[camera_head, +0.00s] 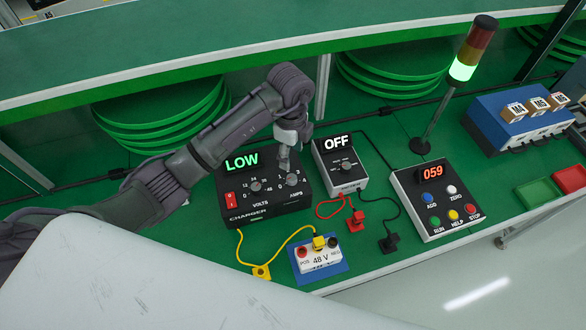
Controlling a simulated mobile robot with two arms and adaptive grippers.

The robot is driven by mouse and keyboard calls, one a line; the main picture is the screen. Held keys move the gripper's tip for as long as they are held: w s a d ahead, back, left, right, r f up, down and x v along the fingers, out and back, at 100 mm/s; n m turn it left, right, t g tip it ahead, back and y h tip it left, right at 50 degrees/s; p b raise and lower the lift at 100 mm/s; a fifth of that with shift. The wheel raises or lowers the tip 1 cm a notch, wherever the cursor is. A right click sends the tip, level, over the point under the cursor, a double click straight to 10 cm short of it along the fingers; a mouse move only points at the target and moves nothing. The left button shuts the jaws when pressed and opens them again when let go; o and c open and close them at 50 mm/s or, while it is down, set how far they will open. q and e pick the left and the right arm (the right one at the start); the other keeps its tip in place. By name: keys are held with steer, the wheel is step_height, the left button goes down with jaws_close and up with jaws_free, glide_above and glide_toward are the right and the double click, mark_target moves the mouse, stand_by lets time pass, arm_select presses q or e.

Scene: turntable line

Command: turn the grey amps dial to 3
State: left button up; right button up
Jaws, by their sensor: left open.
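The black charger box (262,211) stands on the green table, with a green LOW sign on top. Its grey amps dial (292,180) is on the right of its face, with small numbers around it. I cannot tell which number the dial points at. The volts dial (256,185) is to its left. My left gripper (285,163) points down just above and behind the amps dial, its fingers open. The fingertips are small and partly merge with the dial, so I cannot tell whether they touch it. My right gripper is not in view.
A multimeter (345,181) with an OFF sign stands close right of the charger. A 48 V battery (319,258) with yellow leads sits in front. A button panel (437,200) showing 059 and a lit signal tower (461,72) are farther right. Green shelving runs behind.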

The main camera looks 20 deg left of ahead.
mark_target(292, 177)
arm_select(q)
step_height(292, 177, down, 4)
steer(key=shift+s+r+p, duration=0.1)
steer(key=shift+p, duration=0.35)
steer(key=f, duration=0.4)
steer(key=f+p, duration=0.1)
steer(key=f, duration=0.1)
steer(key=shift+w+f, duration=0.1)
steer(key=shift+w, duration=0.25)
steer(key=shift+f, duration=0.65)
steer(key=c, duration=0.6)
jaws_close()
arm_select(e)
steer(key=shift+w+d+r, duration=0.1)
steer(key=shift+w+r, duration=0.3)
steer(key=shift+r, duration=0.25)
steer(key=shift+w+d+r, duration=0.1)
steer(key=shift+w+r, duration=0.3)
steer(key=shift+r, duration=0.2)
